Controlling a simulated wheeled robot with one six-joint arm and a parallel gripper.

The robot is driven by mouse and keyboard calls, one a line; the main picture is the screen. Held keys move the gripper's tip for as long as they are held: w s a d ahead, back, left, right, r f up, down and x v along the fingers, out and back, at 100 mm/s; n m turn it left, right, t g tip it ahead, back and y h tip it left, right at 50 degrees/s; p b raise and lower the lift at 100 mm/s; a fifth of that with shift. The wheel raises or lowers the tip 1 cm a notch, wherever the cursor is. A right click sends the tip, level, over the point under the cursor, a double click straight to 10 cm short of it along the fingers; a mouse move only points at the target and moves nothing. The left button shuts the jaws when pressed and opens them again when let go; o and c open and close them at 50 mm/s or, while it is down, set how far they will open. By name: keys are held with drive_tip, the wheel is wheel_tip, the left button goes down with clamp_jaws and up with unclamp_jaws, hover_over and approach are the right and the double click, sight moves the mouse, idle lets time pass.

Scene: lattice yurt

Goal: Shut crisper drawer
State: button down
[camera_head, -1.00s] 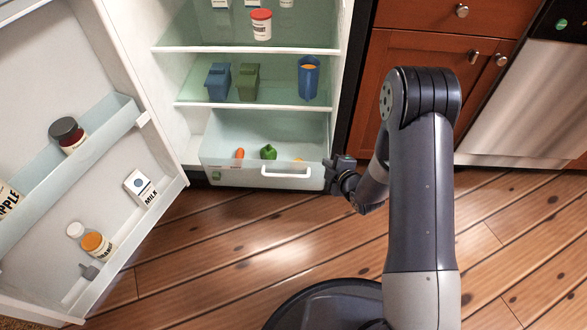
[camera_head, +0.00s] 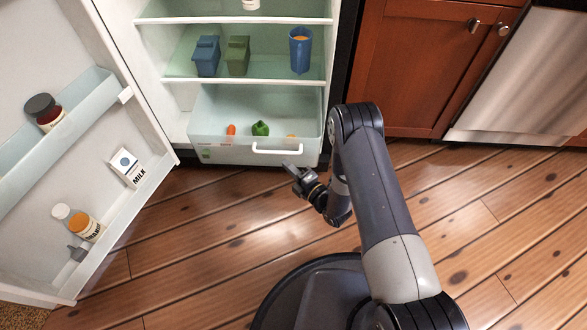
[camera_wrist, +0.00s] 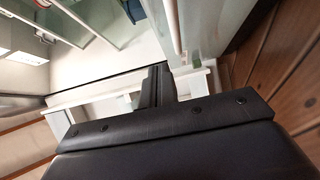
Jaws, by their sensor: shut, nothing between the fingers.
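The crisper drawer (camera_head: 225,152) is at the bottom of the open fridge, pulled out past the shelves above it. It has a pale see-through front with a white bar handle (camera_head: 277,151) and holds a carrot (camera_head: 231,130) and a green pepper (camera_head: 260,129). My gripper (camera_head: 288,168) is shut and empty, just in front of and below the handle, apart from the drawer as far as I can tell. In the wrist view my shut fingers (camera_wrist: 157,84) point toward pale fridge parts.
The fridge door (camera_head: 90,200) stands wide open at the left, with jars, bottles and a milk carton (camera_head: 126,168) in its bins. Shelves above hold bins and a blue pitcher (camera_head: 300,50). Wooden cabinets (camera_head: 405,65) stand at the right.

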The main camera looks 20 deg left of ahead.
sight(269, 138)
drive_tip(key=w+a+b, duration=0.2)
drive_tip(key=w+a, duration=0.4)
drive_tip(key=shift+w+f+b, duration=0.1)
drive_tip(key=shift+w+b, duration=0.05)
drive_tip(key=shift+b, duration=0.25)
drive_tip(key=shift+w, duration=0.35)
